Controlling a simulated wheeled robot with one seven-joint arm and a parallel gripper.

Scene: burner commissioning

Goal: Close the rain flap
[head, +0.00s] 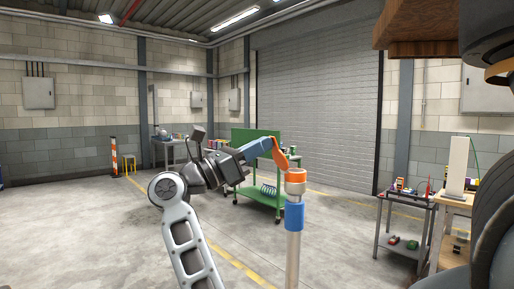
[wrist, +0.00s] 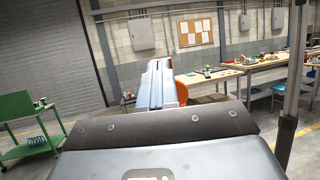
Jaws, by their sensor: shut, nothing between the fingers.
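The rain flap (head: 280,154) is an orange plate at the top of a grey upright pipe (head: 292,255) in the head view. It stands tilted up and to the left above the pipe's orange collar (head: 295,188), so the pipe top looks uncovered. A blue band (head: 294,216) wraps the pipe below the collar. My gripper (head: 268,145) has blue fingers, shut and empty, with their tips right by the flap's upper left side; I cannot tell whether they touch. In the wrist view the fingers (wrist: 158,84) partly hide the orange flap (wrist: 182,92).
A green cart (head: 258,193) stands behind the pipe. A grey tool cart (head: 406,222) is at the right, and a workbench (wrist: 262,68) shows in the wrist view. A dark rounded body and brown block (head: 425,25) fill the right edge.

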